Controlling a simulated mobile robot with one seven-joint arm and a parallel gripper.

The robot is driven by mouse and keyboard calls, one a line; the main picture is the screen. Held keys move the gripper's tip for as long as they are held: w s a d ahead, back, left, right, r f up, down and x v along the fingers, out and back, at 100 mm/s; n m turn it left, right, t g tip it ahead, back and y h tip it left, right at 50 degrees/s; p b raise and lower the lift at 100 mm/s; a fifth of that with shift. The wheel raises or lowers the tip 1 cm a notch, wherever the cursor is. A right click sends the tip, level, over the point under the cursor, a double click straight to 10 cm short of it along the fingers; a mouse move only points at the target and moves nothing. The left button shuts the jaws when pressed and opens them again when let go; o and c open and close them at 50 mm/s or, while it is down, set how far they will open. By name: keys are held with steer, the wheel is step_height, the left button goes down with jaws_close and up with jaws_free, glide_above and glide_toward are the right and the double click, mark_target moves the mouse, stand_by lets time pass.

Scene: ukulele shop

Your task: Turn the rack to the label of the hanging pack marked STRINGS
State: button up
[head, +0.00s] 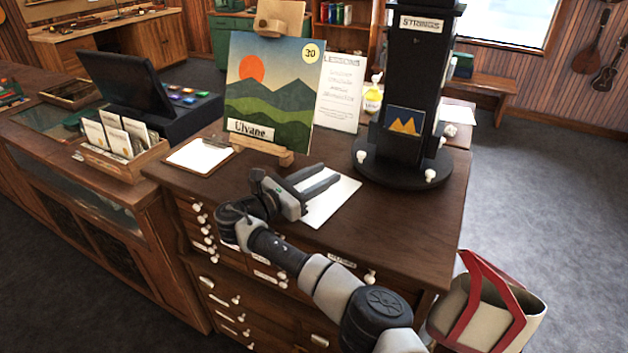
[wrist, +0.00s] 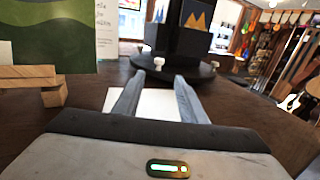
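A black rack (head: 405,90) stands on a round black base (head: 399,170) at the right back of the wooden cabinet top. A white label reading STRINGS (head: 421,24) is near its top. A dark pack with an orange mountain shape (head: 404,122) sits low on the face towards me; it also shows in the wrist view (wrist: 195,14). White knobs (head: 430,175) stick out around the base. My gripper (head: 335,183) is open and empty, low over the cabinet top, left of the base and apart from it. In the wrist view, the base (wrist: 182,70) lies beyond the fingertips.
A mountain picture marked Ulvane (head: 268,90) stands on a wooden easel, with a LESSONS sheet (head: 342,92) behind it. White paper (head: 325,204) lies under my gripper. A clipboard (head: 200,156) lies left. The front right cabinet top is clear.

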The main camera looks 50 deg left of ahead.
steer(key=shift+s, duration=1.3)
